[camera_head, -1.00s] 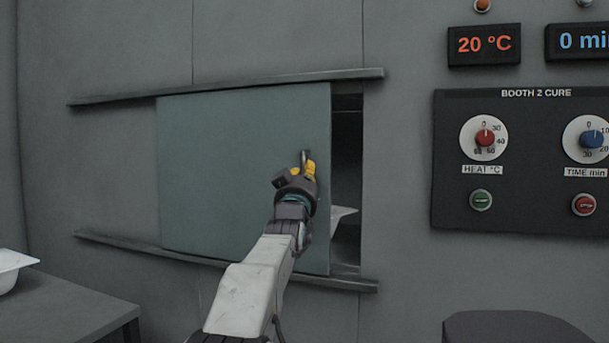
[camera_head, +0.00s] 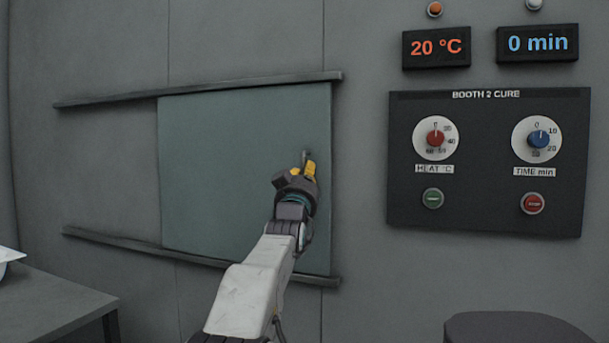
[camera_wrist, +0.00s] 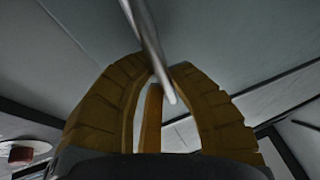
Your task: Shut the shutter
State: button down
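The shutter (camera_head: 215,170) is a flat grey-green panel between two dark rails on the wall. Its right edge lies near the right ends of the rails, and no dark opening shows beside it. A thin metal bar handle (camera_head: 307,156) stands near its right side. My gripper (camera_head: 309,166) is at this handle. In the wrist view, the yellow fingers (camera_wrist: 163,72) close in on the metal bar (camera_wrist: 146,35), which runs between their tips. The lower part of the handle is hidden by my gripper in the head view.
A control panel (camera_head: 487,222) with two dials and two buttons is on the wall to the right, under displays reading 20 °C (camera_head: 436,48) and 0 min (camera_head: 538,43). A grey table (camera_head: 60,305) with a white piece (camera_head: 8,256) stands at the lower left.

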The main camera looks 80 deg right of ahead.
jog(key=c, duration=1.1)
grip_release()
jog(key=shift+s, duration=0.4)
jog(key=shift+w+a, duration=0.1)
jog(key=shift+v, duration=5.95)
jog(key=shift+r, duration=0.1)
